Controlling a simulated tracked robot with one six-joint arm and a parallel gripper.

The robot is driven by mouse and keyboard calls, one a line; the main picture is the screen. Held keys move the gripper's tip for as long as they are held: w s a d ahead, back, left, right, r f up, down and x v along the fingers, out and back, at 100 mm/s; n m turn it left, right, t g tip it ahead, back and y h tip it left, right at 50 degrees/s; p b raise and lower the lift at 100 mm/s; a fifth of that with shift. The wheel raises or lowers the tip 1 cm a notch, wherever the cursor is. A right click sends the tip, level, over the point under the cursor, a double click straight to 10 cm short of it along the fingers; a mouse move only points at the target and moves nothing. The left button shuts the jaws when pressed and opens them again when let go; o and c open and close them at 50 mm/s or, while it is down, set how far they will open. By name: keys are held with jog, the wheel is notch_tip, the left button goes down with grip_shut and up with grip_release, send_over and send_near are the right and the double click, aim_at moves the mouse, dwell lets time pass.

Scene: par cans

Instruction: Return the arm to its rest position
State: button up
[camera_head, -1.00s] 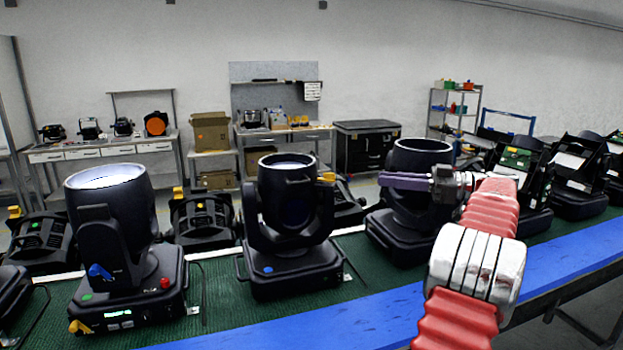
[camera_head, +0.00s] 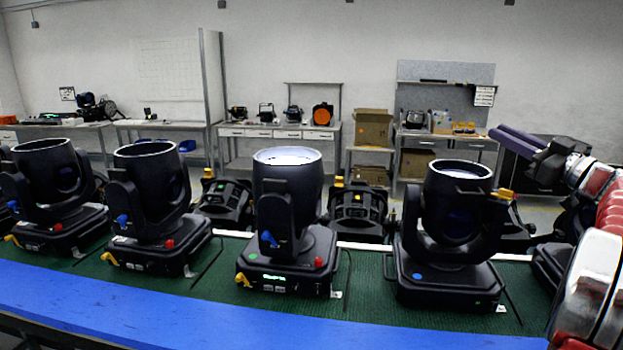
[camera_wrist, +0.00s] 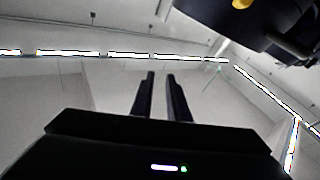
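My gripper (camera_head: 503,134), with purple-grey fingers, is at the right of the head view, pointing left and slightly up. It is above and right of the lens barrel of a moving-head light (camera_head: 447,240), and I see no contact between them. In the wrist view, my gripper (camera_wrist: 160,76) shows two dark fingers with a narrow gap and nothing between them. My red and silver arm runs down the right edge of the head view, partly cut off.
Black moving-head lights, including a lit one (camera_head: 290,215), stand in a row on a green mat (camera_head: 375,300). A blue strip (camera_head: 140,312) edges the bench. A dark body with a yellow knob (camera_wrist: 242,3) fills the wrist view's upper right corner. Workbenches (camera_head: 280,132) line the back wall.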

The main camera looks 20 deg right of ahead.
jog(key=w+a+r+m+g+h, duration=0.1)
jog(key=w+a+r+m+h, duration=0.15)
jog(key=w+a+h, duration=0.35)
jog(key=w+a+r+m+h, duration=0.1)
jog(key=w+a+m+h, duration=0.1)
jog(key=a+m+h, duration=0.35)
jog(key=s+a+f+g+y, duration=0.2)
jog(key=s+a+f+g, duration=0.25)
jog(key=a+f, duration=0.65)
jog(key=s+a+f+g+y, duration=0.2)
jog(key=s+a+f+g, duration=0.25)
jog(key=a+f, duration=0.75)
jog(key=s+a+f+n+g+y, duration=0.2)
jog(key=s+a+f, duration=0.4)
jog(key=s+a, duration=0.2)
jog(key=s+a+f+n+g+y, duration=0.2)
jog(key=s+a+f, duration=0.4)
jog(key=s+a, duration=0.3)
jog(key=shift+f+g+y, duration=0.25)
jog(key=shift+g+y, duration=0.15)
jog(key=shift+y, duration=0.05)
jog(key=shift+s, duration=0.1)
